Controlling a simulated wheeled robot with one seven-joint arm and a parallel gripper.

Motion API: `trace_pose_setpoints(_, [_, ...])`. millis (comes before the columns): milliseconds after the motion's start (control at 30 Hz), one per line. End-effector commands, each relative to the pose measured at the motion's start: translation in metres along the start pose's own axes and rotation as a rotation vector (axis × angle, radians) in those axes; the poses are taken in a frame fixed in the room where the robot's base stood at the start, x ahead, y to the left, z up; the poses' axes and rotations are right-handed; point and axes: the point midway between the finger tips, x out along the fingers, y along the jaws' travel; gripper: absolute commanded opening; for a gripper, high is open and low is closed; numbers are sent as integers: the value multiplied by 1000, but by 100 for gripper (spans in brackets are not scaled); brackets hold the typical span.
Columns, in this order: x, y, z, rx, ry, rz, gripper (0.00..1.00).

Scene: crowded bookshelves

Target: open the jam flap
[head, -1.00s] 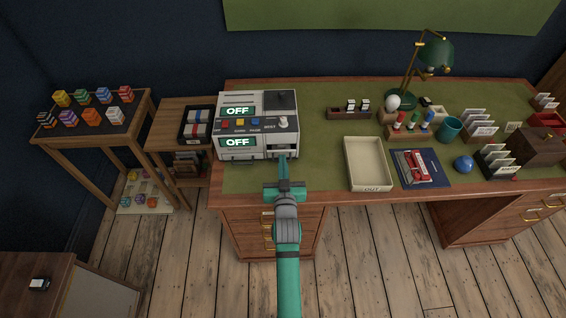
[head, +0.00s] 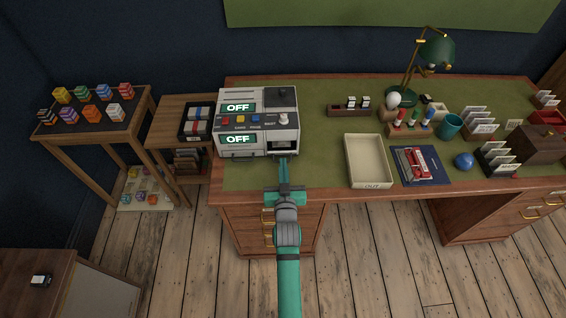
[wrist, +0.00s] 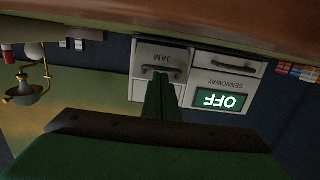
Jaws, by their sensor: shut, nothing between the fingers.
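The grey-white machine (head: 230,148) stands at the left end of the desk, with two green OFF displays on its left side. Its JAM flap (wrist: 173,57) shows upside down in the wrist view as a pale panel with a dark bar handle (wrist: 150,67). My gripper (head: 283,159) is shut and empty at the lower right of the machine's front. In the wrist view its fingertips (wrist: 160,77) overlap the handle; I cannot tell whether they touch it. In the head view a dark recess (head: 284,144) shows just above the fingertips. How far the flap is open is unclear.
A cream OUT tray (head: 367,184) lies right of the machine, beside a blue folder (head: 436,175) with a red item. A side table (head: 160,144) with a black tray stands left of the desk. The desk's front edge runs below my gripper.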

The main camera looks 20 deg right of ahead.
Motion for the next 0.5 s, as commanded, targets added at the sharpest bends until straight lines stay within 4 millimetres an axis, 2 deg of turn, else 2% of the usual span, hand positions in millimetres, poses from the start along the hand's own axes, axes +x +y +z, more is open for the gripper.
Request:
trace_pose_setpoints(200, [-6, -1, 20, 0, -9, -1, 0])
trace_pose_setpoints(500, [-8, -1, 35, 0, -7, -1, 0])
